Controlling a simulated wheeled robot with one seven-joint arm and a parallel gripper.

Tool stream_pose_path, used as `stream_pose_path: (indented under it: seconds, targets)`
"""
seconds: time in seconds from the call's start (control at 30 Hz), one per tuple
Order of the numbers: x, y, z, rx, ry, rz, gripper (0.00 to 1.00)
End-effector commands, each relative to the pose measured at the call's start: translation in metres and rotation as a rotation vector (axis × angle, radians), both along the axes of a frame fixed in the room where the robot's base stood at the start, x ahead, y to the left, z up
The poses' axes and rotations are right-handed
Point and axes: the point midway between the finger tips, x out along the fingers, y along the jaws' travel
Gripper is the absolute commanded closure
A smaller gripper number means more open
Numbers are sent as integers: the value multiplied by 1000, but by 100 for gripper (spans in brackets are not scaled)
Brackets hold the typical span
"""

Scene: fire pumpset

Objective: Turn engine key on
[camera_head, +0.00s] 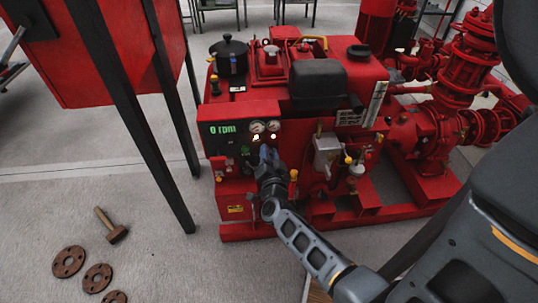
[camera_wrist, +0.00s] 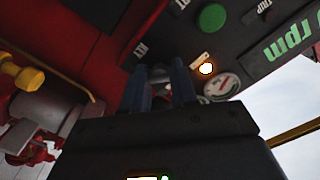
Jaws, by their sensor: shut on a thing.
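The engine control panel (camera_head: 207,143) is on the front left of the red pump engine, with a green "0 rpm" display (camera_head: 222,129). My gripper (camera_head: 266,152) reaches up to the lower right part of this panel and hides the key in the head view. In the wrist view, my gripper (camera_wrist: 160,72) has its two fingers at the panel, closed on the small grey engine key (camera_wrist: 159,74) between the tips. The key is mostly hidden and dark, so its exact turn angle cannot be told.
A round gauge (camera_wrist: 222,87), a lit orange-white lamp (camera_wrist: 206,68) and a green button (camera_wrist: 212,17) sit close to my fingers. A red cabinet (camera_head: 108,45) on dark legs stands at left. A hammer (camera_head: 113,228) and rusty flanges (camera_head: 69,262) lie on the floor.

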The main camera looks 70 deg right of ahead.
Motion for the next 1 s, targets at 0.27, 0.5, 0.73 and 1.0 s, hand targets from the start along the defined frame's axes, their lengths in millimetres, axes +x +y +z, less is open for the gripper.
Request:
stream_pose_path:
  seconds: [0.27,0.5,0.73,1.0]
  targets:
    - [0,0,0,40,-96,0,100]
    - [0,0,0,50,-120,0,100]
    - [0,0,0,50,-121,0,100]
    - [0,0,0,50,-120,0,54]
